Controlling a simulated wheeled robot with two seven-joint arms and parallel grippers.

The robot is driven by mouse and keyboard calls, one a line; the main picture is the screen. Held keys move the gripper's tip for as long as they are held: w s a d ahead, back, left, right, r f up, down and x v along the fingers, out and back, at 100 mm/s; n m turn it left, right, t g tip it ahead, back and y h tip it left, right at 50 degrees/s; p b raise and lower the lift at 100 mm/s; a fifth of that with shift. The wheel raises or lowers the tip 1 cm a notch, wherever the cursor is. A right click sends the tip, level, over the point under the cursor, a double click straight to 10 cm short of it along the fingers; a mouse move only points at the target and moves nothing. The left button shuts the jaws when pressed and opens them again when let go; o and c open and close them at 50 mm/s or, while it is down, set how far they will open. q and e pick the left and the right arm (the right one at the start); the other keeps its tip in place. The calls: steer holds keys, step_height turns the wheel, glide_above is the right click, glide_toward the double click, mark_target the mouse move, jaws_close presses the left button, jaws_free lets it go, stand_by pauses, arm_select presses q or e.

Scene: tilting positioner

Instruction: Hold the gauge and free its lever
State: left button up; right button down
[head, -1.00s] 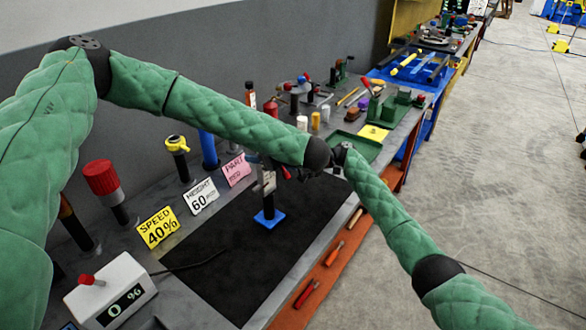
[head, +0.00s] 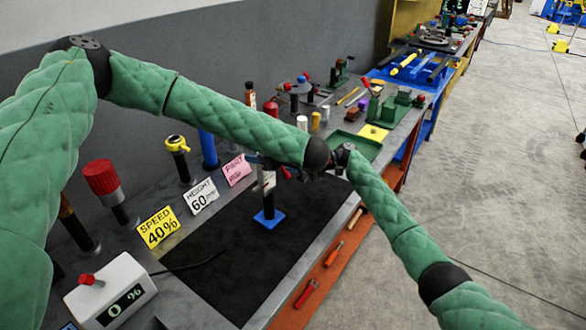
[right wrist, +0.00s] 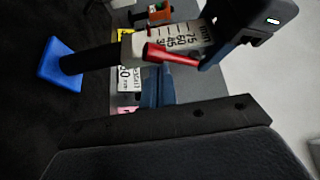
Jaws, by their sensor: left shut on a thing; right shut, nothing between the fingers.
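The gauge stands upright on a blue square base (head: 269,218), with a dark post (right wrist: 90,58) and a white scale plate (right wrist: 183,38) with printed numbers. Its red lever (right wrist: 168,53) sticks out beside the scale in the right wrist view. My left gripper (right wrist: 216,54) is shut on the gauge at its upper part; the exact contact is partly hidden. My right gripper (right wrist: 158,72) is shut and empty, its blue-grey fingertips close to the lever. I cannot tell whether they touch it. In the head view the arms hide most of both grippers.
The gauge stands on a black mat (head: 225,275). Signs such as the yellow speed card (head: 158,227) and a white box (head: 112,290) with a red knob and a display are at left. A green tray (head: 355,146) and several tools lie behind. Screwdrivers lie along the orange front ledge.

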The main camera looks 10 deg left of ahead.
steer(key=shift+s+d+r+m, duration=0.1)
steer(key=shift+d+r+m, duration=0.15)
steer(key=shift+m, duration=0.25)
steer(key=r+m, duration=0.1)
steer(key=d+r+m+h, duration=0.1)
steer(key=s+r+m+h, duration=0.1)
steer(key=shift+d+r+t, duration=0.3)
steer(key=shift+d+t, duration=0.1)
stand_by(0.5)
steer(key=shift+w, duration=0.1)
steer(key=w+d+r, duration=0.1)
steer(key=w+d, duration=0.5)
steer(key=w, duration=0.3)
steer(key=shift+w+d+r, duration=0.15)
steer(key=shift+d+r, duration=0.1)
steer(key=shift+d, duration=0.1)
